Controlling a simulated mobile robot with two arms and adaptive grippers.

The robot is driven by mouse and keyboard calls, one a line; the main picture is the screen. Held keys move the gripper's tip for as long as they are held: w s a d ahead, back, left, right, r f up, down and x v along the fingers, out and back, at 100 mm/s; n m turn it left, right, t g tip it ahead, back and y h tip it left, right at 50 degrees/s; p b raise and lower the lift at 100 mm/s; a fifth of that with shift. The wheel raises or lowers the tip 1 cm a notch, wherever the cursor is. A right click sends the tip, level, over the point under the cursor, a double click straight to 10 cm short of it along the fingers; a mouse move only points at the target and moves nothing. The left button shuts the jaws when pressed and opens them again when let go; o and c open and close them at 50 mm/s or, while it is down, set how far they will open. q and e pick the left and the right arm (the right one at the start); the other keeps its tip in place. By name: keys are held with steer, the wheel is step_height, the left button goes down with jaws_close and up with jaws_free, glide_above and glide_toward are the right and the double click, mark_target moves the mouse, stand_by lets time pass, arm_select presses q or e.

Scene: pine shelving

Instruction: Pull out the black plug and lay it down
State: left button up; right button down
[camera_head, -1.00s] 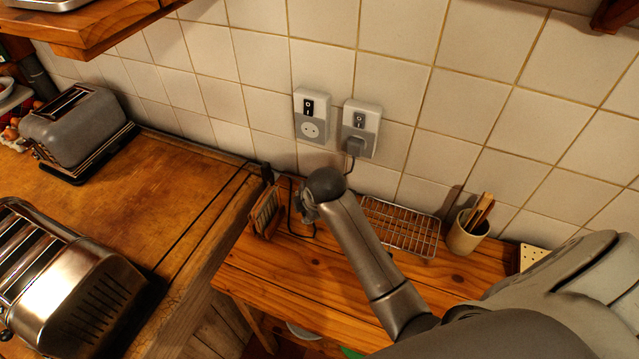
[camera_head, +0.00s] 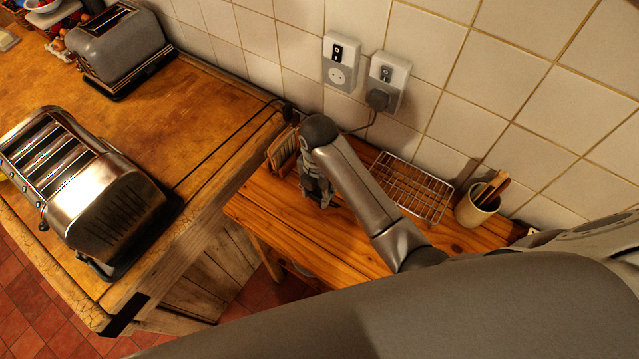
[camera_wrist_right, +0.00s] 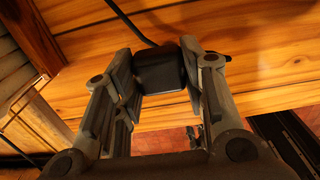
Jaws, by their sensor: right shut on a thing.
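The black plug (camera_wrist_right: 162,70) is between the two fingers of my right gripper (camera_wrist_right: 160,62) in the right wrist view, with a dark cord running up and left from it. The gripper is shut on it, over the pine board; whether the plug touches the board I cannot tell. In the head view my right gripper (camera_head: 318,192) points down at the pine shelf (camera_head: 285,215), and hides the plug. The left wall socket (camera_head: 341,75) is empty. My left gripper is not in view.
A wooden rack (camera_head: 283,148) stands left of the gripper. A wire rack (camera_head: 412,188) and a utensil pot (camera_head: 477,205) stand to its right. A shiny toaster (camera_head: 85,190) and a grey toaster (camera_head: 118,48) stand on the worktop. The shelf's front part is bare.

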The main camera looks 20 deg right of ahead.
steer(key=shift+d+f, duration=0.1)
steer(key=shift+f, duration=1.85)
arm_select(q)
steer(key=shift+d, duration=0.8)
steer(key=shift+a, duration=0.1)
arm_select(e)
steer(key=c, duration=0.8)
jaws_free()
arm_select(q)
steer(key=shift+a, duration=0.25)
